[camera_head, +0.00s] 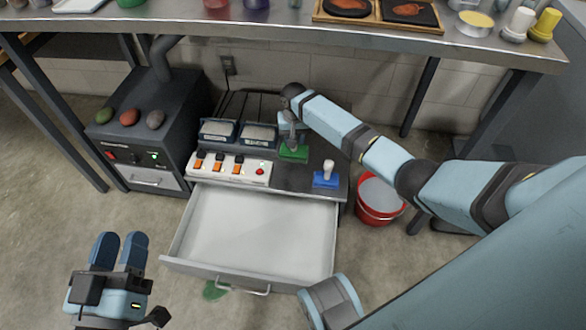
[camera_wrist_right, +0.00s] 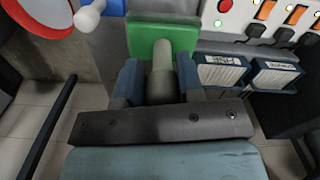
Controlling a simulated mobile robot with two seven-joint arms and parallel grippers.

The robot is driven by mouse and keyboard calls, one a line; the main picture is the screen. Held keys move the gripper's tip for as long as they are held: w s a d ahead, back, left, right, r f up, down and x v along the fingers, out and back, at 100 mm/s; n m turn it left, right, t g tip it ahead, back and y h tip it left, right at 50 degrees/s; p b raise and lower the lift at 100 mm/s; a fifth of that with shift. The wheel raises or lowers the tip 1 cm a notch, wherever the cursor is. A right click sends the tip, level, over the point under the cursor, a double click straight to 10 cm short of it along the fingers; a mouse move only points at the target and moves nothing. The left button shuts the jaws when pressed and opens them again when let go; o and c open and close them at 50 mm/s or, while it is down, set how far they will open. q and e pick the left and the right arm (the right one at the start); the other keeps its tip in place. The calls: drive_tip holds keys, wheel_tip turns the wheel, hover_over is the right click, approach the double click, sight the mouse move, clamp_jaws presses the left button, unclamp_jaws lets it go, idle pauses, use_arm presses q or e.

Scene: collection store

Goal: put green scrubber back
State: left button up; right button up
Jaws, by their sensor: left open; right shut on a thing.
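The green scrubber (camera_head: 295,154) is a green block with a pale grey upright handle, at the top of the drawer unit beside the labelled boxes. My right gripper (camera_head: 291,134) is shut on its handle from above. In the right wrist view the green block (camera_wrist_right: 150,32) shows beyond the fingers of the right gripper (camera_wrist_right: 160,82), with the handle between them. Whether the block touches the surface under it is hard to tell. My left gripper (camera_head: 119,251) is open and empty at the lower left, over the floor.
A blue scrubber (camera_head: 325,180) stands right of the green one. The open, empty drawer (camera_head: 258,232) juts forward below a switch panel (camera_head: 229,169). A red bucket (camera_head: 378,205) stands right, a dark furnace-like box (camera_head: 150,127) left. A green patch (camera_head: 213,290) lies on the floor.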

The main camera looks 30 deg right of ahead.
sight(294, 152)
wheel_tip(294, 152, down, 9)
drive_tip(key=b, duration=0.3)
drive_tip(key=shift+r, duration=0.15)
drive_tip(key=shift+f+b, duration=0.45)
drive_tip(key=shift+f, duration=0.05)
use_arm(q)
wheel_tip(294, 152, down, 6)
drive_tip(key=w+m+g+b, duration=0.1)
drive_tip(key=m+b, duration=0.1)
drive_tip(key=shift+w+a+g, duration=0.2)
drive_tip(key=shift+w+g, duration=0.1)
use_arm(e)
wheel_tip(294, 152, down, 4)
drive_tip(key=shift+r, duration=0.1)
drive_tip(key=shift+f, duration=0.2)
drive_tip(key=o, duration=1)
drive_tip(key=shift+c, duration=0.2)
use_arm(q)
drive_tip(key=shift+f, duration=0.1)
